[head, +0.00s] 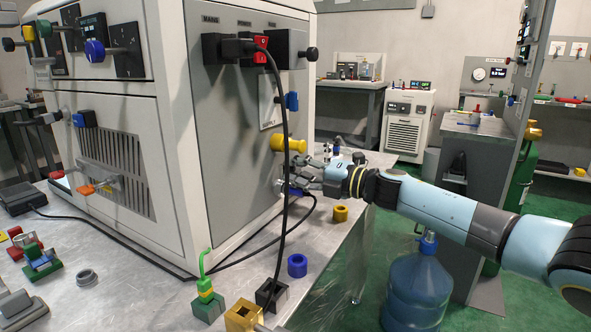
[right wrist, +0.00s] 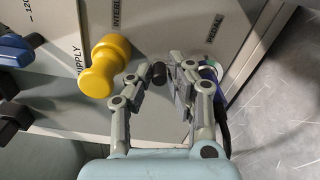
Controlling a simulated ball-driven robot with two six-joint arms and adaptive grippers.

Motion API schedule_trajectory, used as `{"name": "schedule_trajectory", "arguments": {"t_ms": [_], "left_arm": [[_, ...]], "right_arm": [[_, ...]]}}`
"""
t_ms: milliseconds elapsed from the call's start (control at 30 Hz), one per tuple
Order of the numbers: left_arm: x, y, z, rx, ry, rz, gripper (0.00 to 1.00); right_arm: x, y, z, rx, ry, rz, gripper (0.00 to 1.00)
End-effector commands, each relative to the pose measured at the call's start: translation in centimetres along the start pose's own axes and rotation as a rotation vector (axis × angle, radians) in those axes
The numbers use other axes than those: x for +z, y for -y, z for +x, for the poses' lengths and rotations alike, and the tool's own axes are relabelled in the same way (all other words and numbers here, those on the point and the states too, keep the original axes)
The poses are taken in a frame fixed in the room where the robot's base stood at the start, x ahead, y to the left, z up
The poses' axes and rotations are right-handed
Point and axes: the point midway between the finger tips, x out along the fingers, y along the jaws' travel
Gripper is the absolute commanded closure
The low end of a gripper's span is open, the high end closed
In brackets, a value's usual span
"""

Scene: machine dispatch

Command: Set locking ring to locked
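My right gripper (head: 303,178) is at the right part of the machine's grey side panel, below a yellow knob (head: 288,144). In the right wrist view its two fingers (right wrist: 165,80) are apart, with a small black knob (right wrist: 159,73) between or just beyond their tips; contact is unclear. Just right of the right finger is a round connector with a blue ring (right wrist: 208,71) and a dark cable, partly hidden by that finger. This blue part also shows below the gripper in the head view (head: 293,190). I cannot read whether the ring is locked. My left gripper is out of view.
The yellow knob (right wrist: 105,67) sticks out left of the fingers. A black cable (head: 284,215) hangs in front of the panel.

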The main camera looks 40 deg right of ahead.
Motion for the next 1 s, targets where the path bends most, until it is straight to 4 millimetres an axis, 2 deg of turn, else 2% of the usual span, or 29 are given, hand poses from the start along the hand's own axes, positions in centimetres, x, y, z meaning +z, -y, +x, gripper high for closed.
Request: {"name": "schedule_trajectory", "arguments": {"t_ms": [367, 467, 800, 1000], "left_arm": [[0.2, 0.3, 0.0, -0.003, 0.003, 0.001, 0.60], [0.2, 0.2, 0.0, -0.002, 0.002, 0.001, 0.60], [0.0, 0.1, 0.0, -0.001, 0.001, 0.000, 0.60], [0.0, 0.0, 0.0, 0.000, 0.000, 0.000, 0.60]], "right_arm": [[0.0, 0.0, -0.5, 0.000, -0.001, -0.002, 0.76], [0.0, 0.1, -1.7, -0.003, -0.002, -0.003, 0.76], [-0.1, 0.2, -8.6, -0.006, -0.005, -0.002, 0.76], [0.0, 0.2, -11.0, -0.004, -0.003, -0.001, 0.76]]}}
